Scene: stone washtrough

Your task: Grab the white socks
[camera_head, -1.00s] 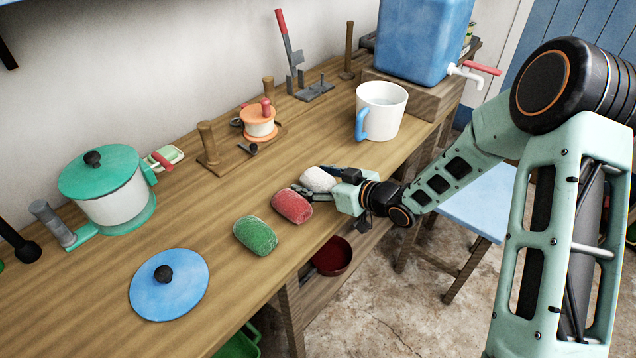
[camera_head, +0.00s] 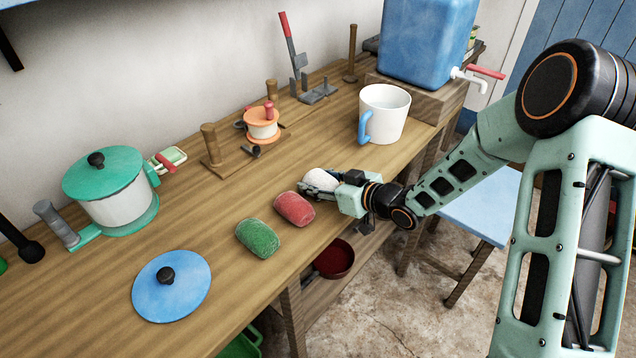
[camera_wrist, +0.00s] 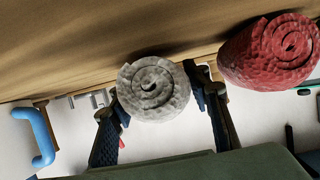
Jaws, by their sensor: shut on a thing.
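The white socks (camera_head: 320,180) are a rolled, textured bundle near the bench's front edge. My gripper (camera_head: 324,183) is shut on them, reaching in from the right. In the wrist view the white roll (camera_wrist: 153,88) shows its spiral end between my two fingers (camera_wrist: 158,100), one on each side. I cannot tell whether the roll is clear of the bench top. A red roll (camera_head: 294,209) lies just left of it, and it also shows at the right of the wrist view (camera_wrist: 268,52). A green roll (camera_head: 257,238) lies further left.
The wooden bench (camera_head: 225,215) also holds a white mug (camera_head: 386,112) with a blue handle, a blue lid (camera_head: 171,286), a green-lidded pot (camera_head: 118,200) and an orange-rimmed spool-like item (camera_head: 262,124). A blue container (camera_head: 424,42) stands at the back right.

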